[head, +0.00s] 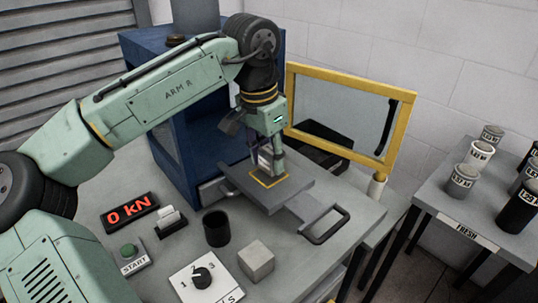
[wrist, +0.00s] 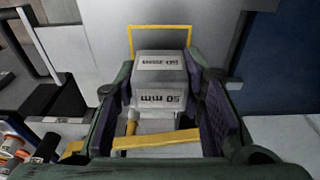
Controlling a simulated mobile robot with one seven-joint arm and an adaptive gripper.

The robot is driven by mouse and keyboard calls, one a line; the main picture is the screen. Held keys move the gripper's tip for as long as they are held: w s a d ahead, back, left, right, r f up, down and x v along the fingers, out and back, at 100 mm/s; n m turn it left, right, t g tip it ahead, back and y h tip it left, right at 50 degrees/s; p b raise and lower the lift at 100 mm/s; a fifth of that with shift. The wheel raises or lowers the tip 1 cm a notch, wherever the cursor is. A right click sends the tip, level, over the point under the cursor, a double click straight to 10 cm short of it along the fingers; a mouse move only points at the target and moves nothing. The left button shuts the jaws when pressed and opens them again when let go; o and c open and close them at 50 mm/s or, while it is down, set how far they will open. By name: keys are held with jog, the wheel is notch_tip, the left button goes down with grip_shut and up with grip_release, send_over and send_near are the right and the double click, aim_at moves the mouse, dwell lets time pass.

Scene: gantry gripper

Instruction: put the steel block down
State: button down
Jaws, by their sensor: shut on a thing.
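A grey steel block (wrist: 158,95) with "50 mm" on its side sits between the jaws in the wrist view. My gripper (wrist: 163,112) is shut on it, with a dark pad at each side. In the head view my gripper (head: 265,160) points down over a grey sliding plate (head: 238,182) with a yellow square outline (head: 270,181). The block (head: 264,157) shows there as a small pale patch, partly hidden by the fingers. The outline also shows beyond the block in the wrist view (wrist: 160,26). I cannot tell whether the block touches the plate.
A blue machine frame (head: 175,130) stands behind the plate, and an open yellow-framed guard (head: 350,110) at its right. A plain grey cube (head: 256,262), a black cup (head: 216,228) and a selector dial (head: 202,279) are on the bench. Labelled cylinders (head: 463,180) stand on a side table.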

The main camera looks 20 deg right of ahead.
jog(key=shift+f, duration=0.4)
jog(key=shift+f, duration=0.1)
jog(key=shift+f, duration=0.15)
jog(key=c, duration=1.1)
grip_release()
jog(key=shift+o, duration=0.2)
notch_tip(320, 180, up, 12)
jog(key=a+b, duration=0.1)
jog(key=shift+s+a+r, duration=0.2)
jog(key=shift+s+a, duration=0.15)
jog(key=shift+a, duration=0.05)
